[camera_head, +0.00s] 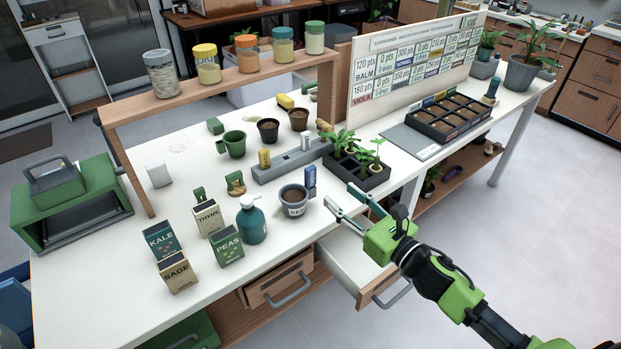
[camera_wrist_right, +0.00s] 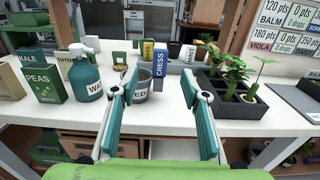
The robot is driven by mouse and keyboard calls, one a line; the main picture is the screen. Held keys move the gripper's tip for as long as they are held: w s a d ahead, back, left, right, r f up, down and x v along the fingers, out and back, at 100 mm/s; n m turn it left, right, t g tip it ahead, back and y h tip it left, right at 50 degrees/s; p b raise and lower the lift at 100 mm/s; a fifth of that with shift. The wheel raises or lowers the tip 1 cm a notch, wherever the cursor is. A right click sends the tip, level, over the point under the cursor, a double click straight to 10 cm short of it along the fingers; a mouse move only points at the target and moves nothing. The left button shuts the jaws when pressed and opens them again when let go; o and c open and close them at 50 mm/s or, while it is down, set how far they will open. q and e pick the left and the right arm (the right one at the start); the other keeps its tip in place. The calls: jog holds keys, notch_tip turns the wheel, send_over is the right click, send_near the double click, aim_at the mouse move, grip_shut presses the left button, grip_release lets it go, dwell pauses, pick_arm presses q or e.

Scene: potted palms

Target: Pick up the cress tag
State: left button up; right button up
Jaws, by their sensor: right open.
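My left gripper is not in view.
A black tray of seedlings (camera_head: 358,172) stands close to the right of the tag. A grey tag holder (camera_head: 292,160) lies behind it. A teal spray bottle (camera_head: 251,220) and seed packets stand left. An open drawer (camera_head: 345,262) juts out below my right gripper.

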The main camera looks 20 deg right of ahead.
aim_at(312, 173)
jog(key=p+x, duration=0.1)
jog(key=x, duration=0.6)
jog(key=shift+w+a, duration=0.1)
jog(key=shift+w, duration=0.25)
jog(key=shift+f+p+x, duration=0.15)
jog(key=shift+p+x, duration=0.3)
jog(key=shift+x, duration=0.7)
jog(key=shift+f+p+x, duration=0.15)
jog(key=shift+p+x, duration=0.25)
jog(key=shift+x, duration=0.7)
jog(key=shift+w+a+f, duration=0.1)
jog(key=shift+w+a, duration=0.1)
jog(key=shift+w, duration=0.45)
jog(key=c, duration=0.9)
